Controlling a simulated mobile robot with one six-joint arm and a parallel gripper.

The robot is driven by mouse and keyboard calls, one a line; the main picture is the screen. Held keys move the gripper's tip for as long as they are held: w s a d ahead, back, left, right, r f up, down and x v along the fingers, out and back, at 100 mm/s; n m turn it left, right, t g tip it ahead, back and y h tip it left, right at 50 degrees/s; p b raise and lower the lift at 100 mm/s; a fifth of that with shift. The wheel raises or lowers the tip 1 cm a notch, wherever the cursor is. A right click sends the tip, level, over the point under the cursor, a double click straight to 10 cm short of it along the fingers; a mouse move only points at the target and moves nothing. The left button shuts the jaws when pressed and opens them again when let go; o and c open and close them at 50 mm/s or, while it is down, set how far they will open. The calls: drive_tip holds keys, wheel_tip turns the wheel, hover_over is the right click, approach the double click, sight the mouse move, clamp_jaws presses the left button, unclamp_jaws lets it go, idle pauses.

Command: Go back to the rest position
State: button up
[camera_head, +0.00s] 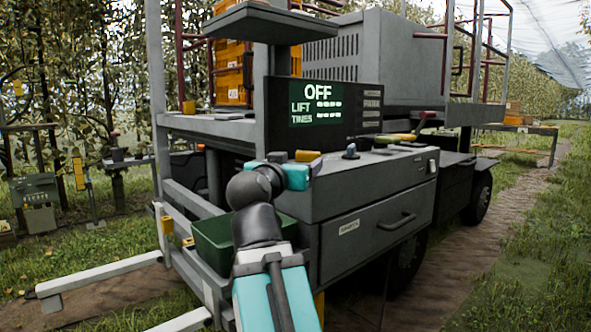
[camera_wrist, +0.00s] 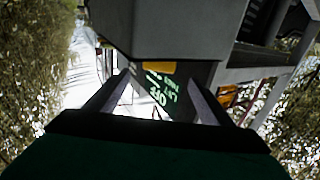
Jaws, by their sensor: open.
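My gripper (camera_wrist: 160,76) is open in the wrist view, its two dark fingers apart with nothing held between them. Beyond the fingers are a dark grey panel, a yellow patch (camera_wrist: 160,67) and the tilted green-lit text of the display (camera_wrist: 158,92). In the head view my arm rises from the bottom centre and bends at the front of the grey machine's control console (camera_head: 375,170). The gripper's fingers cannot be made out in that view. The display screen (camera_head: 316,104) above the console reads OFF, with LIFT and TINES lines under it.
Pale fork tines (camera_head: 100,274) reach out lower left. A dirt path and grass lie open at right.

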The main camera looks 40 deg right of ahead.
drive_tip(key=shift+a, duration=0.1)
idle(0.5)
